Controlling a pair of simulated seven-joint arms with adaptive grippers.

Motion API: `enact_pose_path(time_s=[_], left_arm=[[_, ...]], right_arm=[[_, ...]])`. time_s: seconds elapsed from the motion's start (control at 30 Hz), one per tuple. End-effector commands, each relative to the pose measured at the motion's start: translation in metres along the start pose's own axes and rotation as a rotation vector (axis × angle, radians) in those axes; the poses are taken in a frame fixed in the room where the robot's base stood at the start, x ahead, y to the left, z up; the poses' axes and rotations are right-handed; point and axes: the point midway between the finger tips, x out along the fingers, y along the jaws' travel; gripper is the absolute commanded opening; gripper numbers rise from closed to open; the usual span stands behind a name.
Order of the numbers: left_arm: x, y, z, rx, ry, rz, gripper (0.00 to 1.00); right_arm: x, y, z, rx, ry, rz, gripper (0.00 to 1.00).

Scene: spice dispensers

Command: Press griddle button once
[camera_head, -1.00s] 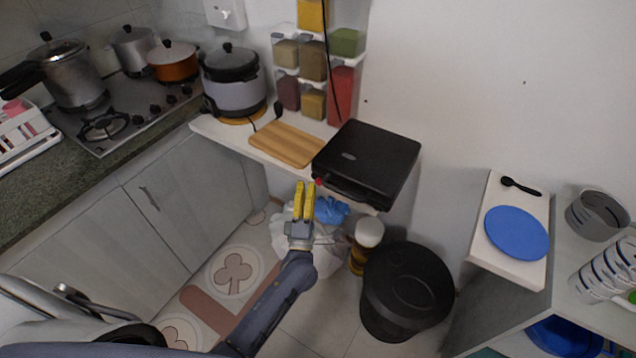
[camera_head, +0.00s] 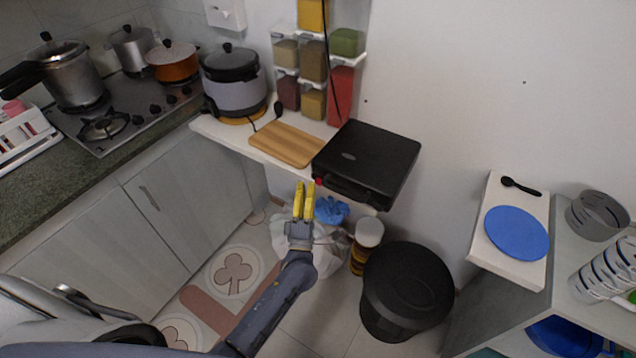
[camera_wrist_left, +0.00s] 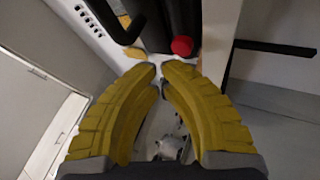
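The black griddle (camera_head: 367,160) sits closed on the right end of the white shelf, its handle facing the front. Its round red button (camera_head: 319,182) is at the front left corner and shows larger in the wrist view (camera_wrist_left: 182,46). My left gripper (camera_head: 304,186) is just in front of and a little left of the button, its yellow fingers pointing toward the shelf. In the wrist view the fingertips (camera_wrist_left: 159,66) are almost together with nothing between them, and the button appears beyond them, apart from the right finger. My right gripper is not in view.
A wooden board (camera_head: 287,143) lies left of the griddle, with a rice cooker (camera_head: 236,90) farther left. Spice dispensers (camera_head: 313,75) stand against the wall behind. A black bin (camera_head: 406,290) and a plastic bag (camera_head: 330,245) are below the shelf.

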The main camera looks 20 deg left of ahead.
Motion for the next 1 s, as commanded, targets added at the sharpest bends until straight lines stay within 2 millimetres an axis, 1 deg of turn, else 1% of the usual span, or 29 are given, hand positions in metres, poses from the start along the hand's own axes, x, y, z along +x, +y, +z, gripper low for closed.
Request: enact_pose_path(time_s=[0.37, 1.0], left_arm=[[0.0069, -0.0032, 0.0037, -0.001, 0.0, 0.001, 0.0], [0.0083, -0.0042, 0.0045, 0.0, 0.0, 0.0, 0.0]], right_arm=[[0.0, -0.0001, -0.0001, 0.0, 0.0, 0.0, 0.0], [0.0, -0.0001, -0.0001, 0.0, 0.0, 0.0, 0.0]])
